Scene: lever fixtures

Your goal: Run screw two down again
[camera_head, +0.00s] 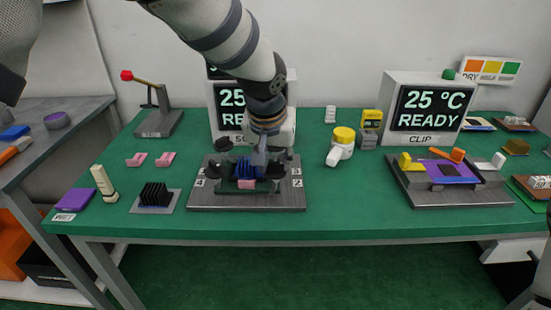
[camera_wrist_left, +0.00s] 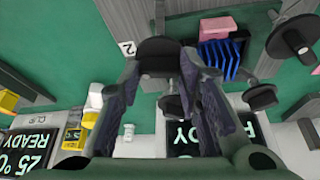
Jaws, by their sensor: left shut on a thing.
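The screw fixture (camera_head: 230,201) is a grey plate with number labels, a blue finned block (camera_head: 243,168), a pink pad (camera_head: 246,184) and several black knobs. My left gripper (camera_head: 262,172) reaches down over its right half. In the left wrist view, the left gripper (camera_wrist_left: 160,68) has its fingers on both sides of a black knob (camera_wrist_left: 160,52) beside the label 2 (camera_wrist_left: 127,48), shut on it. Other black knobs (camera_wrist_left: 292,38) stand apart, beyond the blue fins (camera_wrist_left: 218,58). How far the screw is down cannot be told. My right gripper is not in view.
A display reading 25 READY (camera_head: 229,108) stands behind the fixture, partly hidden by my arm. A yellow-topped white item (camera_head: 343,142) and the CLIP fixture (camera_head: 445,193) are to the right. A black finned block (camera_head: 155,195) is left. Bare green table lies in front.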

